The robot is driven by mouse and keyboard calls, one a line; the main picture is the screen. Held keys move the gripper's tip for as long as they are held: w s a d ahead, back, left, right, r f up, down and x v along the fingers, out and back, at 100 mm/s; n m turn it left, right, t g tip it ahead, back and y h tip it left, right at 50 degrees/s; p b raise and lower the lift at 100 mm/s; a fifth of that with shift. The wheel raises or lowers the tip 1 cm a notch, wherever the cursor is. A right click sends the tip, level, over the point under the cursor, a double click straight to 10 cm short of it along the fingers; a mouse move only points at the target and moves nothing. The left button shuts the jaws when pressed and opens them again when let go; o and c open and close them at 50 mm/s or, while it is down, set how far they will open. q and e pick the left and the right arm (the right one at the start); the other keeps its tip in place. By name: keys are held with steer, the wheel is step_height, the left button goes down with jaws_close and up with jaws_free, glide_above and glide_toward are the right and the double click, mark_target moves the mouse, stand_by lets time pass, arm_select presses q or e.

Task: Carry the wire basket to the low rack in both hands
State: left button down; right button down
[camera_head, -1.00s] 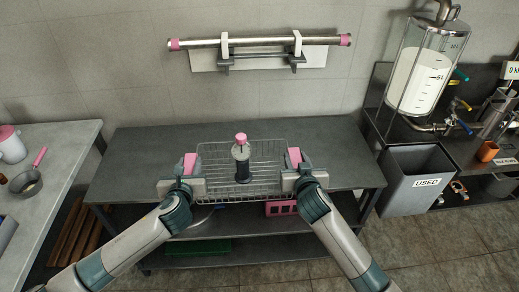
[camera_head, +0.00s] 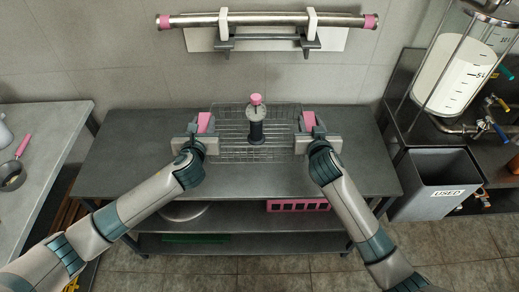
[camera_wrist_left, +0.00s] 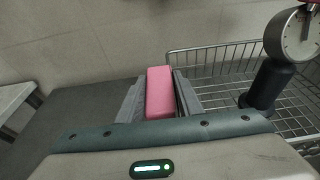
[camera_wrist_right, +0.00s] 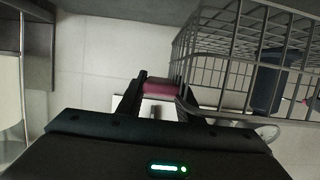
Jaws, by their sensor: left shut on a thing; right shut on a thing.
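The wire basket (camera_head: 230,142) is over the grey top of the low bench (camera_head: 130,160) with shelves. I cannot tell whether it touches the top. A dark bottle with a dial and pink cap (camera_head: 256,128) stands upright inside it. My left gripper (camera_head: 204,124) is shut on the basket's left pink handle, which also shows in the left wrist view (camera_wrist_left: 160,92). My right gripper (camera_head: 309,122) is shut on the right pink handle, which also shows in the right wrist view (camera_wrist_right: 155,87). The basket looks roughly level.
A metal bar (camera_head: 265,20) on brackets is on the wall behind. A pink crate (camera_head: 298,205) and a green item (camera_head: 196,238) lie on lower shelves. A grey bin marked USED (camera_head: 437,185) stands right, a worktop (camera_head: 40,130) left. The bench top is clear beside the basket.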

arm_select(q)
steer(key=shift+w+r, duration=0.1)
steer(key=shift+w, duration=0.1)
arm_select(e)
steer(key=shift+w+r, duration=0.1)
steer(key=shift+w, duration=0.05)
